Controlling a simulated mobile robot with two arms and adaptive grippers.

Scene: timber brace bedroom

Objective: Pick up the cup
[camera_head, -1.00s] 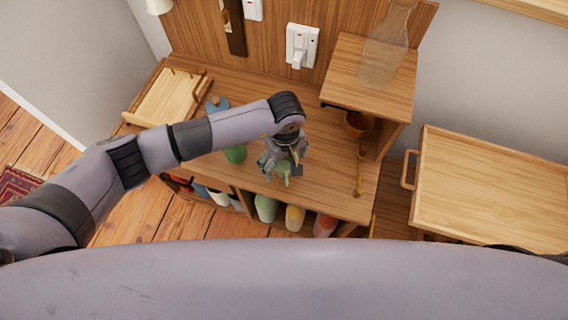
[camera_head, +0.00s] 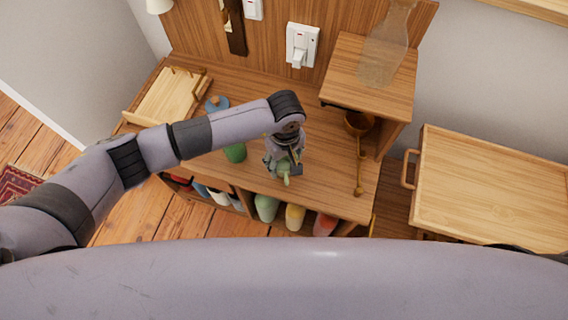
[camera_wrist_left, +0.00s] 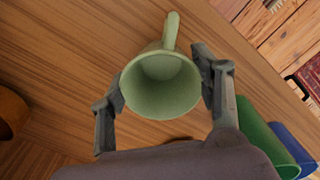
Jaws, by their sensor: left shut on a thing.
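The cup is pale green with a handle. In the left wrist view the cup (camera_wrist_left: 160,85) stands between my fingers, mouth towards the camera and handle pointing away to the top. My left gripper (camera_wrist_left: 163,95) is shut on it, one finger on each side of its wall. In the head view the left gripper (camera_head: 284,163) is over the wooden counter (camera_head: 325,190) near its front edge. There the cup (camera_head: 284,172) is mostly hidden by the gripper. Whether the cup touches the counter cannot be told. My right gripper is not in view.
A green container (camera_head: 235,153) and a blue one (camera_head: 216,104) stand left of the gripper. A raised shelf (camera_head: 345,85) holds a clear vase (camera_head: 385,50). A copper pot (camera_head: 358,122) sits under it. A wooden tray (camera_head: 490,190) lies right. Several coloured containers fill the shelf below.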

